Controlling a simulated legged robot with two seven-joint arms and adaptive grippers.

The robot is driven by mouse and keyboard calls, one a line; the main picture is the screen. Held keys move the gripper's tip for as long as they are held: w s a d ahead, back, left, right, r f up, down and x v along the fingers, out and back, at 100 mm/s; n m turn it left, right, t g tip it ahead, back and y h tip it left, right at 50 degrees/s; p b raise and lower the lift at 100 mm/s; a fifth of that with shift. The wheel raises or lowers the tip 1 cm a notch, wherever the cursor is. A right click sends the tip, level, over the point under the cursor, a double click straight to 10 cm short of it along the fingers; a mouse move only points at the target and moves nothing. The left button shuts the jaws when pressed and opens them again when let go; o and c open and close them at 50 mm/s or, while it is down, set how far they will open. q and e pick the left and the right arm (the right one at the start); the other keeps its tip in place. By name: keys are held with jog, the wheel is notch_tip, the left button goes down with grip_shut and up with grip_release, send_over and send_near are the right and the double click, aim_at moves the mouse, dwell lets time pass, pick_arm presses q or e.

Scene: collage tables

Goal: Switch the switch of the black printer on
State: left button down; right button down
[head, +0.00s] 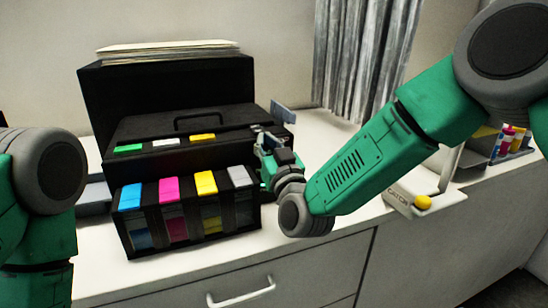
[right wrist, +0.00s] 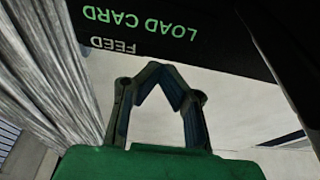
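The black printer (head: 165,85) stands on the white counter with paper in its top and coloured ink tanks in front. My right gripper (head: 262,148) is at the printer's right front side, close to its body; I cannot tell whether it touches. In the right wrist view, the fingers (right wrist: 160,72) come together at the tips with nothing between them. Beyond them is a black printer surface (right wrist: 205,45) with green "LOAD CARD" and paler "FEED" lettering. I cannot make out the switch itself. My left gripper is out of view; only part of that arm shows at the left.
A grey curtain (head: 365,50) hangs behind the counter (head: 325,150). A small white device with a yellow knob (head: 423,202) stands to the right, with a holder of coloured bottles (head: 510,140) farther right. A drawer handle (head: 240,295) is on the counter front.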

jog(key=v, duration=0.8)
jog(key=shift+w, duration=0.15)
